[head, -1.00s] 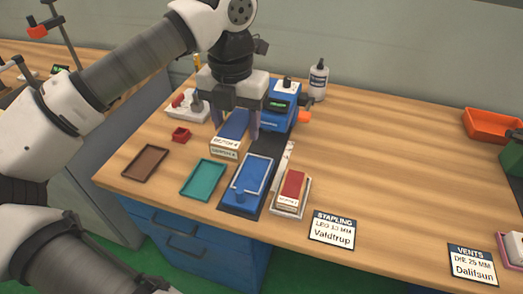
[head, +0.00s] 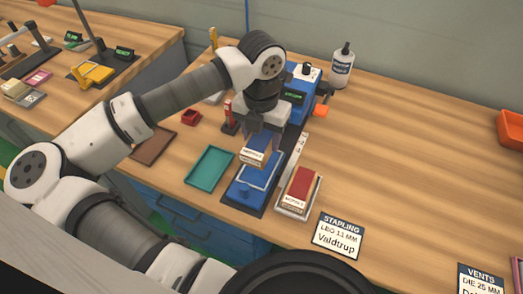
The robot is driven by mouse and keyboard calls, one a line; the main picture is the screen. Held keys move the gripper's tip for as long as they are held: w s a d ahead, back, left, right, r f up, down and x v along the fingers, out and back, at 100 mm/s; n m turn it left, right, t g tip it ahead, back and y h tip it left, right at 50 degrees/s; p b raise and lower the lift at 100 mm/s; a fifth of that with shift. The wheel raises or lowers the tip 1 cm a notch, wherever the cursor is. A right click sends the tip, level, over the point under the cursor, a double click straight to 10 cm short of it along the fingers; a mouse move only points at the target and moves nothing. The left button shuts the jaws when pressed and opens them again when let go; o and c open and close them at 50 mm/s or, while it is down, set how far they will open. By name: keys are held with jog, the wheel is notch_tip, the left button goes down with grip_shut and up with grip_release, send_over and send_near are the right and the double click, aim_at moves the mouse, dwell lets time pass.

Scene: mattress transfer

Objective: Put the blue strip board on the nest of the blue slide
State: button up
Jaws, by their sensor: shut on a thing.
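The blue strip board (head: 256,145) has a blue top and a pale, labelled front edge. My gripper (head: 264,136) is shut on it and holds it over the back part of the blue slide (head: 241,192). The slide is a blue plate with a raised rim on a dark base, in front of the blue machine (head: 302,84). The board hides the back of the slide's nest. I cannot tell whether the board touches the slide or hangs just above it.
A red board (head: 302,183) lies on a pale tray right of the slide. A teal tray (head: 209,167) and a brown tray (head: 153,145) lie to its left. A bottle (head: 341,66) stands behind.

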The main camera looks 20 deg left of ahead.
aim_at(262, 137)
notch_tip(262, 137, down, 7)
jog(key=shift+f+p, duration=0.1)
jog(key=shift+p, duration=0.5)
jog(key=shift+f, duration=0.1)
jog(key=shift+f+b, duration=0.2)
jog(key=shift+b, duration=0.15)
jog(key=o, duration=1)
jog(key=shift+r, duration=0.1)
jog(key=shift+o, duration=0.2)
jog(key=shift+r+p, duration=0.25)
jog(key=shift+p, duration=0.2)
jog(key=shift+w+a+r+b, duration=0.1)
jog(key=shift+r+b, duration=0.2)
jog(key=shift+r, duration=0.05)
notch_tip(262, 137, up, 11)
jog(key=shift+r+b, duration=0.1)
jog(key=shift+b, duration=0.8)
